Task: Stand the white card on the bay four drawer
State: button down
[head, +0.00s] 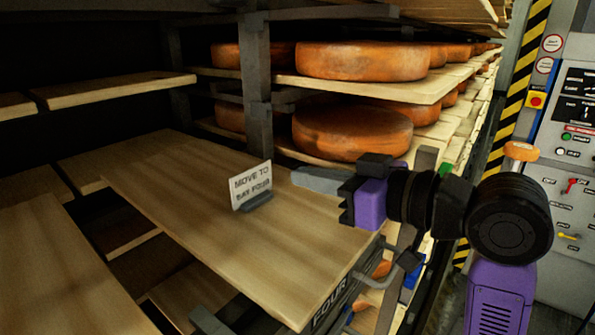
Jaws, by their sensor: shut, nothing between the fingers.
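The white card (250,184) reads "MOVE TO BAY FOUR". It stands upright, leaning back slightly, in a small dark base (257,202) on the wooden board of the drawer marked "FOUR" (230,245). My gripper (345,200) is shut and empty, to the right of the card and apart from it, at the right side of the board. The fingertips are small and partly hidden by the gripper body at this angle.
Large orange cheese wheels (362,61) sit on wooden shelves behind the drawer. A dark upright post (257,90) stands behind the card. A control panel (573,150) is at the right. A drawer handle (378,265) shows below my gripper. The board's front is clear.

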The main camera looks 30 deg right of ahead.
jog(key=p, duration=0.3)
send_over(253, 185)
jog(key=v, duration=0.3)
jog(key=shift+s+f, duration=0.1)
jog(key=shift+s, duration=0.05)
jog(key=shift+w+a+f, duration=0.1)
jog(key=shift+w+f, duration=0.1)
jog(key=shift+w, duration=0.1)
jog(key=shift+s+f+b, duration=0.1)
jog(key=shift+f+b, duration=0.25)
jog(key=shift+f, duration=0.5)
